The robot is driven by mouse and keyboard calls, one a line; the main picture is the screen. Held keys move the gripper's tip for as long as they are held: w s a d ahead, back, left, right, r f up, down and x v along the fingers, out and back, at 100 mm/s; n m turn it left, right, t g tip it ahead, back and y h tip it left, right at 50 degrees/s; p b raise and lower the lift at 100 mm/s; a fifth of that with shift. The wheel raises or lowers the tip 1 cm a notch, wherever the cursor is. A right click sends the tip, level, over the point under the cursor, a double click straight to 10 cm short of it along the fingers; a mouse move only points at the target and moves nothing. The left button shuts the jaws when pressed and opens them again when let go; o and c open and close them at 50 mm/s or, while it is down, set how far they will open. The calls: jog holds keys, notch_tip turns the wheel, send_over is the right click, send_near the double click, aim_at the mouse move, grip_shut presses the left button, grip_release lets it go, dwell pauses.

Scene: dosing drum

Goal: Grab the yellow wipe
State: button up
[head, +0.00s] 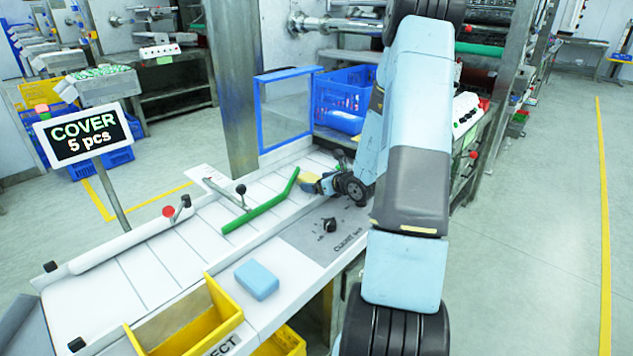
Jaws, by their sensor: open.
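A small dull-yellow piece (311,182) shows at the tip of my gripper, beside the upper end of the green bar. It looks like the yellow wipe, but it is small and partly hidden, so I cannot be sure. My gripper (325,184) is open and low over the far part of the white worktop, right at this piece. I cannot tell whether the fingers touch it or stand around it. A blue block-shaped wipe (257,280) lies apart, on the near part of the worktop.
The green bar (262,213) lies across the slatted white surface (150,272), near a black-knobbed lever (241,190). A yellow bin (185,322) stands at the near edge. A clear blue-framed panel (286,108) and blue crate (343,95) stand behind. A black knob (329,226) sits on the grey plate.

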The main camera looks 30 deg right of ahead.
jog(key=shift+c, duration=0.2)
jog(key=c, duration=1)
jog(key=shift+r, duration=0.15)
